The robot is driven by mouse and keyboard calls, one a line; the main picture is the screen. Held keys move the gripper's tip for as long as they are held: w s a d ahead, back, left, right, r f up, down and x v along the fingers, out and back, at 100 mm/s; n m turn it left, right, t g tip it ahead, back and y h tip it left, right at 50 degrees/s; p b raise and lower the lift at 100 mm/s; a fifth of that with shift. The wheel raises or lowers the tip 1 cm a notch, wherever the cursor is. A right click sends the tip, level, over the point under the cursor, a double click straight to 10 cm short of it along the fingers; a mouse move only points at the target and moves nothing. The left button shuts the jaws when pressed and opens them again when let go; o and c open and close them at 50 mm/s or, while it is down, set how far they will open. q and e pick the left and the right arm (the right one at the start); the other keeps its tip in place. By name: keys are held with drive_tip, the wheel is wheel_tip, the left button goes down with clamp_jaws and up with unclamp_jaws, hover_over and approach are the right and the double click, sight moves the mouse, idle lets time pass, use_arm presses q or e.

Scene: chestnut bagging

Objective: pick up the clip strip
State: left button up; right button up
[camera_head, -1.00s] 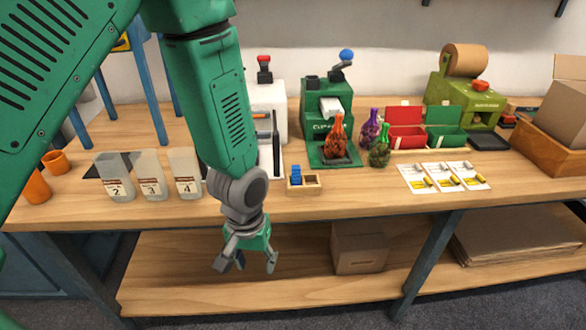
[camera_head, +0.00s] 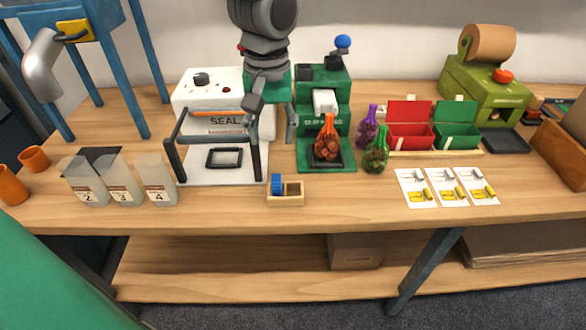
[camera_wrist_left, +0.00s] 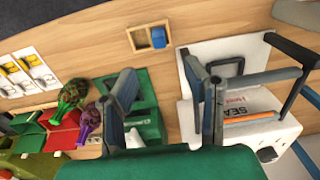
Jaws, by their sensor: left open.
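A small blue piece (camera_head: 277,184), which looks like the clip strip, stands in the left compartment of a small wooden tray (camera_head: 286,201) near the front of the bench. The blue piece also shows in the left wrist view (camera_wrist_left: 158,38), in the tray (camera_wrist_left: 137,27) at the top. My left gripper (camera_head: 273,122) hangs from above, behind the tray, between the white sealer and the green clipping machine. Its fingers are spread and empty, also in the left wrist view (camera_wrist_left: 158,72). It is apart from the blue piece. My right gripper is not in view.
The white sealer (camera_head: 185,92) with its raised dark frame is left of the tray. The bench around the tray's front is clear.

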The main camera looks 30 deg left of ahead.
sight(278, 177)
use_arm(q)
drive_tip(key=f, duration=0.3)
drive_tip(key=a+f+b, duration=0.1)
drive_tip(key=f, duration=0.4)
drive_tip(key=shift+w+a+f+b, duration=0.15)
drive_tip(key=shift+w+f+b, duration=0.15)
drive_tip(key=shift+w, duration=0.1)
drive_tip(key=shift+f, duration=0.15)
drive_tip(key=f, duration=0.1)
drive_tip(key=d+f, duration=0.1)
drive_tip(key=f, duration=0.1)
drive_tip(key=f+b, duration=0.1)
drive_tip(key=shift+d+f, duration=0.15)
drive_tip(key=shift+d, duration=0.25)
drive_tip(key=shift+a+f, duration=0.15)
drive_tip(key=shift+f, duration=0.15)
drive_tip(key=shift+a, duration=0.4)
clamp_jaws()
drive_tip(key=shift+d, duration=0.4)
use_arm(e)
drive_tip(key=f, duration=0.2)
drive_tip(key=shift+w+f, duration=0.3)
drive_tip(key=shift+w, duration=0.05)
